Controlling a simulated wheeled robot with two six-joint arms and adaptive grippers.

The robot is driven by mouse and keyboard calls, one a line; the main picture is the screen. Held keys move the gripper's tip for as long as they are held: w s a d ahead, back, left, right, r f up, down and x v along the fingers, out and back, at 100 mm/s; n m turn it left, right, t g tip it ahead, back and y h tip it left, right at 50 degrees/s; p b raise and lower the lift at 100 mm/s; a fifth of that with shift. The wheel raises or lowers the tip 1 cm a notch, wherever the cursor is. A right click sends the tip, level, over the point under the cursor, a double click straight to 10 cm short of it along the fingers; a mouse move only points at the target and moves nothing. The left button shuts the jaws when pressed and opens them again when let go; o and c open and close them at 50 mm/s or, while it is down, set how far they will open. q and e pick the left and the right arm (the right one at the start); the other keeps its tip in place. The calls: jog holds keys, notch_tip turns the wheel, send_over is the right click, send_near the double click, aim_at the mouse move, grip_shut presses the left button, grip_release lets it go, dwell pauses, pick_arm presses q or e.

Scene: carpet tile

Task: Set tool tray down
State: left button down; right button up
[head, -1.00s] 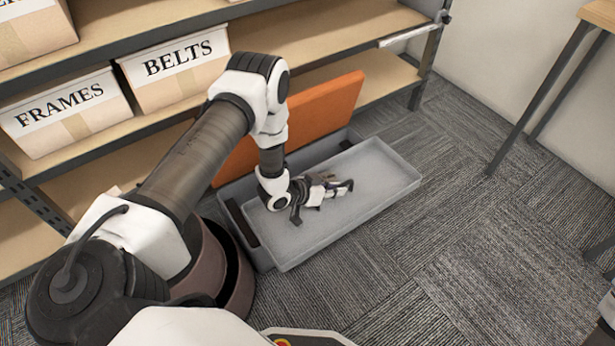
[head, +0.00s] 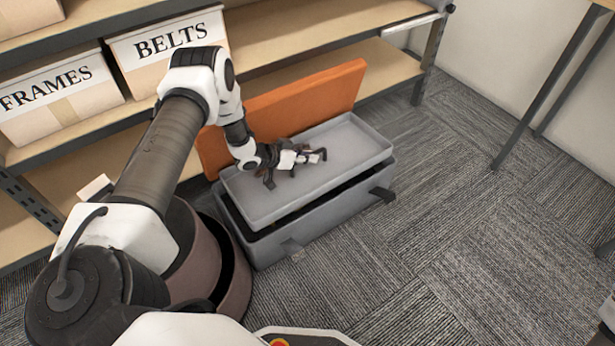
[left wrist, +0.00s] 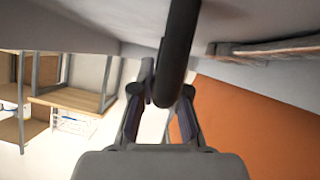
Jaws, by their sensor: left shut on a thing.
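A shallow grey tool tray (head: 352,152) is over the open grey toolbox (head: 335,214), offset toward the shelf, so a dark strip of the box's inside shows along the front. Whether the tray touches the box rim, I cannot tell. My left gripper (head: 316,156) reaches down into the tray. In the left wrist view its fingers (left wrist: 160,97) are shut on a dark round bar, the tray's handle (left wrist: 181,45). The toolbox's orange lid (head: 290,105) stands open behind the tray; it also shows in the left wrist view (left wrist: 255,125).
A shelf unit (head: 310,45) stands close behind the lid, with boxes labelled FRAMES (head: 60,105) and BELTS (head: 170,55). A latch (head: 293,249) juts from the box front. Carpet (head: 450,240) is clear to the front and right. A table leg (head: 540,90) stands at right.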

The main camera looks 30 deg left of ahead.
aim_at(313, 166)
pick_arm(q)
notch_tip(313, 166, down, 4)
jog(key=shift+f+b, duration=0.1)
jog(key=shift+b, duration=0.85)
notch_tip(313, 166, down, 5)
jog(key=b, duration=0.3)
jog(key=shift+r, duration=0.2)
jog(key=shift+w+a, duration=0.1)
jog(key=shift+a, duration=0.05)
jog(key=shift+r, duration=0.25)
jog(key=c, duration=1.5)
grip_release()
jog(key=shift+f, duration=0.2)
jog(key=o, duration=0.3)
